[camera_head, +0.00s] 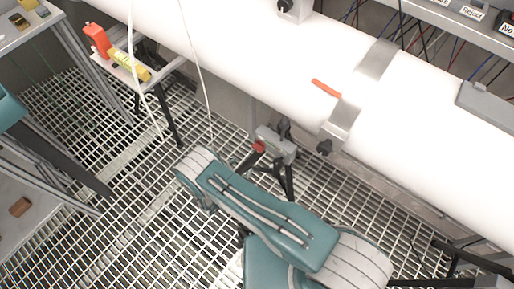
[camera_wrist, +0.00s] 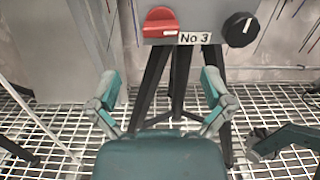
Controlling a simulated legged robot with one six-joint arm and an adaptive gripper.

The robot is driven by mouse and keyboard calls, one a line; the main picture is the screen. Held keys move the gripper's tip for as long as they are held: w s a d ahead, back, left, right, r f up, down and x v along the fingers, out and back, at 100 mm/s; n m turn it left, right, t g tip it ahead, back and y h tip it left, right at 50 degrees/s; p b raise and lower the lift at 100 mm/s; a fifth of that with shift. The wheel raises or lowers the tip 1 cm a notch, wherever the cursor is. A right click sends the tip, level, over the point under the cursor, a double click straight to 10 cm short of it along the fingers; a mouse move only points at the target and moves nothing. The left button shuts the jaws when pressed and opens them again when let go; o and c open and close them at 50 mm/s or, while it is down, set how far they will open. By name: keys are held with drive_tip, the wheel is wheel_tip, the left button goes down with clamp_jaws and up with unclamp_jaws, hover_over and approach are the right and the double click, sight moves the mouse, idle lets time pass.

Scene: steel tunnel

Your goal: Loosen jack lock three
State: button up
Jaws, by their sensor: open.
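In the wrist view a grey box with the label "No 3" (camera_wrist: 195,38) stands on black legs (camera_wrist: 178,85). A red knob (camera_wrist: 160,22) with a small white mark sits on its left, and a black knob (camera_wrist: 241,29) on its right. My gripper (camera_wrist: 160,88) is open and empty, its two teal-and-grey fingers spread below the box and apart from both knobs. In the head view the grey box (camera_head: 279,143) and the red knob (camera_head: 259,147) show just beyond my teal arm. My gripper cannot be made out there.
A large white pipe (camera_head: 330,95) with a metal clamp (camera_head: 362,85) runs above the box. A side stand (camera_head: 125,65) holds red and yellow parts at upper left. White cables (camera_head: 196,55) hang near my arm. The floor is open metal grating (camera_head: 150,220).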

sight(257, 147)
drive_tip(key=x, duration=0.9)
drive_tip(key=shift+w+d, duration=0.15)
drive_tip(key=shift+w, duration=0.05)
drive_tip(key=c, duration=1.1)
